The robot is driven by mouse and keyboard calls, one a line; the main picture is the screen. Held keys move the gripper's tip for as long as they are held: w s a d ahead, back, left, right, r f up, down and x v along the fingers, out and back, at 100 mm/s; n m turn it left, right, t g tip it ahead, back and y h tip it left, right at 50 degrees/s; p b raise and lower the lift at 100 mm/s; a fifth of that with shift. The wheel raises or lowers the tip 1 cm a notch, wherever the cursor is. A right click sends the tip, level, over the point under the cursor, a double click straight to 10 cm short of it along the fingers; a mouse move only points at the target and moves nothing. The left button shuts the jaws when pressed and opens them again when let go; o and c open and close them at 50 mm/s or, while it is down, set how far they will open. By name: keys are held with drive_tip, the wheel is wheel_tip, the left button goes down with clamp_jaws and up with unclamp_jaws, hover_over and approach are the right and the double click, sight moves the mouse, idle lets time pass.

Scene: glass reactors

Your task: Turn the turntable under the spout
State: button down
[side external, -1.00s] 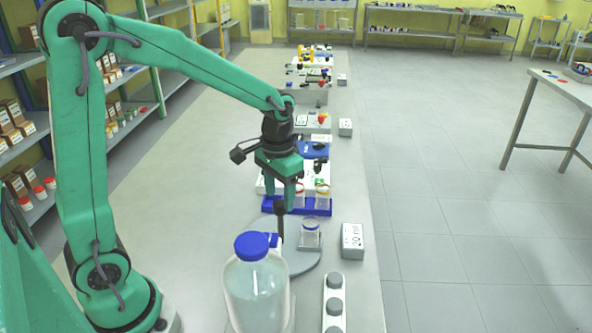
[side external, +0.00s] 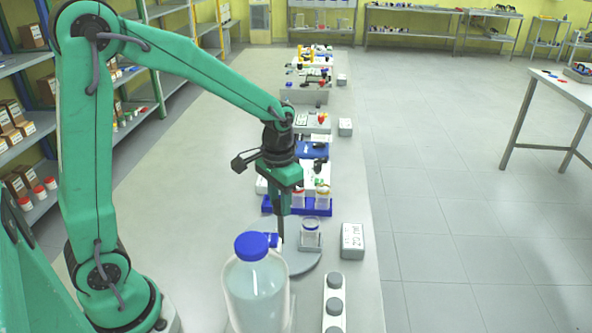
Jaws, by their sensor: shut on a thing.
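The turntable (side external: 306,266) is a flat grey disc on the bench, partly hidden by a large clear bottle (side external: 257,294) with a blue cap. A thin dark upright post (side external: 281,229) rises at the disc's far left part. My gripper (side external: 284,208) is above the disc, shut on the top of this post and hiding it. A small glass beaker with a blue band (side external: 310,230) stands upright on the disc's far right part. A small white and blue part (side external: 272,240) shows just behind the bottle; I cannot tell whether it is the spout.
A grey box with a volume label (side external: 352,241) stands right of the turntable. A white strip with round grey knobs (side external: 334,305) lies in front. A blue rack with small vessels (side external: 315,207) is just behind. The bench left of the turntable is clear.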

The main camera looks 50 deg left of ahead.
drive_tip(key=shift+m, duration=9.1)
drive_tip(key=c, duration=1.1)
unclamp_jaws()
drive_tip(key=shift+o, duration=0.2)
